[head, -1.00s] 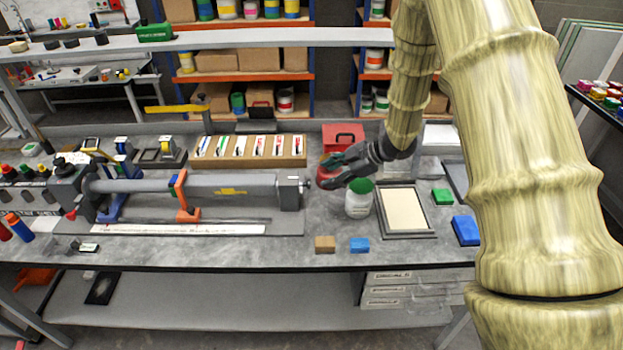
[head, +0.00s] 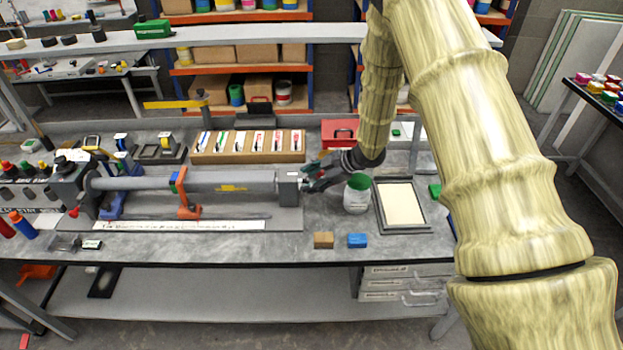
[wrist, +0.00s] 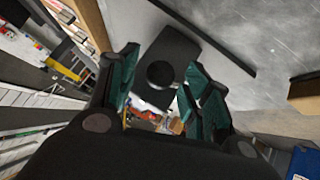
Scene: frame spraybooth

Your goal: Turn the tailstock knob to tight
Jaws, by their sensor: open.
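The tailstock (head: 288,188) is a grey block at the right end of the long grey tube fixture on the bench. Its knob sits on the right face, small and partly covered by my gripper in the head view. In the wrist view the knob (wrist: 160,74) is a dark round disc on the dark tailstock block (wrist: 172,45). My gripper (head: 311,177) is open at the tailstock's right side. In the wrist view its teal-padded fingers (wrist: 160,66) stand left and right of the knob, with gaps showing. I cannot tell any tight marking.
A white jar with a green top (head: 356,195) stands just right of my gripper. A framed cream panel (head: 400,207) lies beyond it. A red box (head: 340,132) and a cardboard holder of pens (head: 248,147) stand behind. Small tan (head: 323,240) and blue (head: 357,240) blocks lie in front.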

